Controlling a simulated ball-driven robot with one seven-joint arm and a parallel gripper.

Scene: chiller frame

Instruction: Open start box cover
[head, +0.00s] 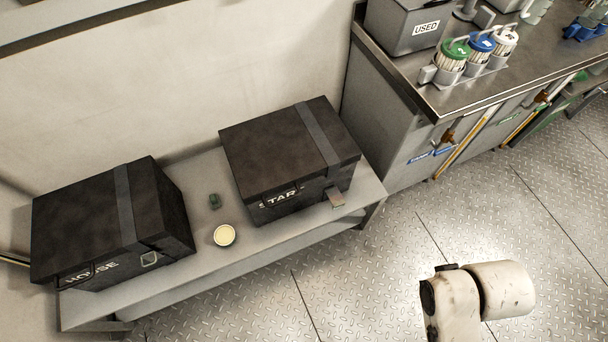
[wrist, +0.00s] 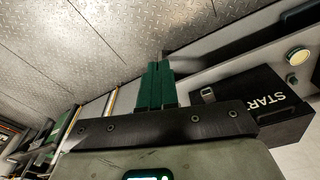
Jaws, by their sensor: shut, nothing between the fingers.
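The start box (head: 285,185) is a dark box with white lettering on its front, standing on the right part of a grey bench. Its cover (head: 270,135) is down, with a grey strap across it and a small metal latch (head: 335,197) at the front right. In the wrist view the start box (wrist: 262,108) is tilted, to the right of my gripper (wrist: 158,66). My gripper's green fingers are together and empty, apart from the box. In the head view only part of my arm shows at the lower right; the gripper is not seen there.
A similar dark box marked HOUSE (head: 110,225) stands left on the bench (head: 205,272). A round pale-topped object (head: 224,235) and a small green object (head: 214,201) lie between the boxes. A metal counter (head: 420,85) stands at the right. The plate floor (head: 390,270) in front is clear.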

